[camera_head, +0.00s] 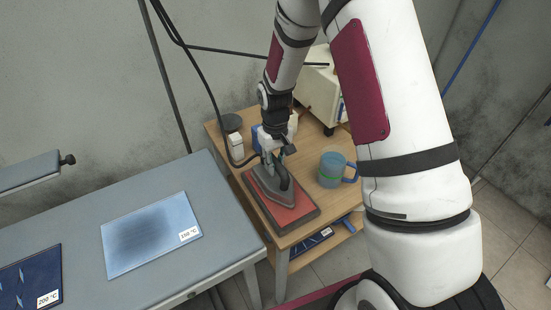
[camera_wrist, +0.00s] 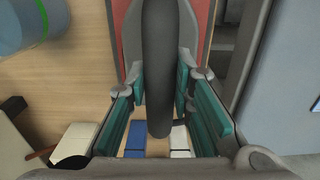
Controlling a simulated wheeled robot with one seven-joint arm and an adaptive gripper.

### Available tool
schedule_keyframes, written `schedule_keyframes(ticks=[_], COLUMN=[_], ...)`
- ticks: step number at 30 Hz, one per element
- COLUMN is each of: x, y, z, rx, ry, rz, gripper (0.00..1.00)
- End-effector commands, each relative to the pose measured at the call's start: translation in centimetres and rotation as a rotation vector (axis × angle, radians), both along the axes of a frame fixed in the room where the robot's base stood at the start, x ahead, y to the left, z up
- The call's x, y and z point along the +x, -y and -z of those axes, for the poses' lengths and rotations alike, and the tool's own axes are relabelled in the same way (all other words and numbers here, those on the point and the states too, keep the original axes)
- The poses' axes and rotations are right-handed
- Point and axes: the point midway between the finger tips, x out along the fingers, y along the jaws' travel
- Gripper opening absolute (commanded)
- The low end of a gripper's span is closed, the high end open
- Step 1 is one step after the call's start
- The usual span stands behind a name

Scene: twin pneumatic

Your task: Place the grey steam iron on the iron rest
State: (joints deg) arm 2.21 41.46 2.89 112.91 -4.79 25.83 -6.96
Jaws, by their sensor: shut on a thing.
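The grey steam iron (camera_head: 267,179) is at the back half of the iron rest, a red pad on a dark base (camera_head: 291,214) on the wooden side table. Whether its sole touches the red pad or hovers just above it, I cannot tell. My gripper (camera_head: 273,150) points down at the iron. In the wrist view, the teal-padded fingers of my gripper (camera_wrist: 162,88) are on both sides of the iron's dark handle (camera_wrist: 158,60), shut on it. Red strips of the rest (camera_wrist: 201,28) show on both sides of the iron.
A blue mug (camera_head: 332,169) stands close right of the rest. Small boxes and a dark round item (camera_head: 232,123) stand behind it. A grey table (camera_head: 85,215) with a blue cloth (camera_head: 150,235) is at left. A black cable hangs beside the iron.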

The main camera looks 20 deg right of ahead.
Motion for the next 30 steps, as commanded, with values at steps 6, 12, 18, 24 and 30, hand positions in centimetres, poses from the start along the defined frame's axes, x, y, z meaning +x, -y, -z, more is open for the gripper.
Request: schedule_keyframes(ticks=[6,12,18,24,30], x=[0.2,0.0,0.0,0.1,0.3], y=[0.0,0.0,0.0,0.0,0.0], z=[-0.2,0.2,0.2,-0.3,-3.0], rx=[0.000,0.000,0.000,0.001,0.000], ry=[0.006,0.001,0.001,0.003,0.007], rz=[0.000,0.000,0.000,0.000,0.000], gripper=[0.00,0.41,0.41,0.41,0.41])
